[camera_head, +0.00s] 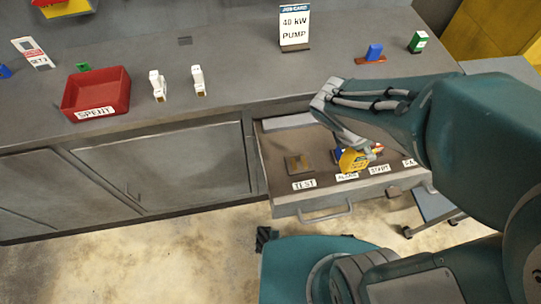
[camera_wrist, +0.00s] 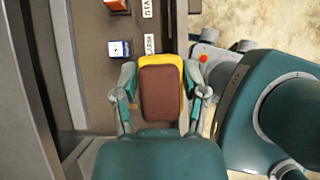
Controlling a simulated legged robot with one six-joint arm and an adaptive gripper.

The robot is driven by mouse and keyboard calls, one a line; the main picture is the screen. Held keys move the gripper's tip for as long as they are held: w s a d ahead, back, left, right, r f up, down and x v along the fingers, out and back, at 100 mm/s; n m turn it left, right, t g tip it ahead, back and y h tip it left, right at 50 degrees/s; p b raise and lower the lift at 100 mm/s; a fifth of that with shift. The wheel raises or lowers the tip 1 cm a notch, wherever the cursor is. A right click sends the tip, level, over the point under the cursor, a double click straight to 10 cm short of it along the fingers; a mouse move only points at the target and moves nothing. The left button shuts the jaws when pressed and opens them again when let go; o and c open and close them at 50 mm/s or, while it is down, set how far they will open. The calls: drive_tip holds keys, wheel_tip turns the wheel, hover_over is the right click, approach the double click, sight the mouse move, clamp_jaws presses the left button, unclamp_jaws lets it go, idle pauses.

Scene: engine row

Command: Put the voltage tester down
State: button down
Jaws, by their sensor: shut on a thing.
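The voltage tester (camera_head: 354,161) is yellow and sits in my gripper (camera_head: 349,146), over the open drawer (camera_head: 280,150). In the wrist view the tester (camera_wrist: 161,90) shows a dark brown face with a yellow edge, between the two fingers of my gripper (camera_wrist: 161,80). My gripper is shut on it. The tester is beside the ALARM label (camera_head: 347,176), to the right of the empty-looking brown holder (camera_head: 299,164) at the TEST label (camera_head: 304,184). I cannot tell whether the tester touches the drawer floor.
A blue part (camera_wrist: 119,48) stands in a dark holder by the ALARM label. A START label (camera_head: 380,169) is farther right. On the bench are a red SPENT bin (camera_head: 97,92), two white parts (camera_head: 158,86), a pump card (camera_head: 295,24) and a blue block (camera_head: 375,51).

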drive_tip(key=shift+a+f, duration=0.1)
drive_tip(key=shift+a, duration=0.05)
drive_tip(key=shift+w+f, duration=0.15)
drive_tip(key=shift+w, duration=0.05)
drive_tip(key=w+a+f, duration=0.3)
drive_tip(key=a+f, duration=0.2)
drive_tip(key=f, duration=0.1)
drive_tip(key=w+a+f, duration=0.3)
drive_tip(key=a+f, duration=0.3)
drive_tip(key=shift+w+a+f, duration=0.15)
drive_tip(key=shift+w+f, duration=0.1)
drive_tip(key=shift+f, duration=0.1)
drive_tip(key=shift+c, duration=0.6)
unclamp_jaws()
drive_tip(key=shift+d, duration=0.3)
drive_tip(key=shift+a, duration=0.1)
drive_tip(key=shift+a+f, duration=0.1)
drive_tip(key=shift+a, duration=0.1)
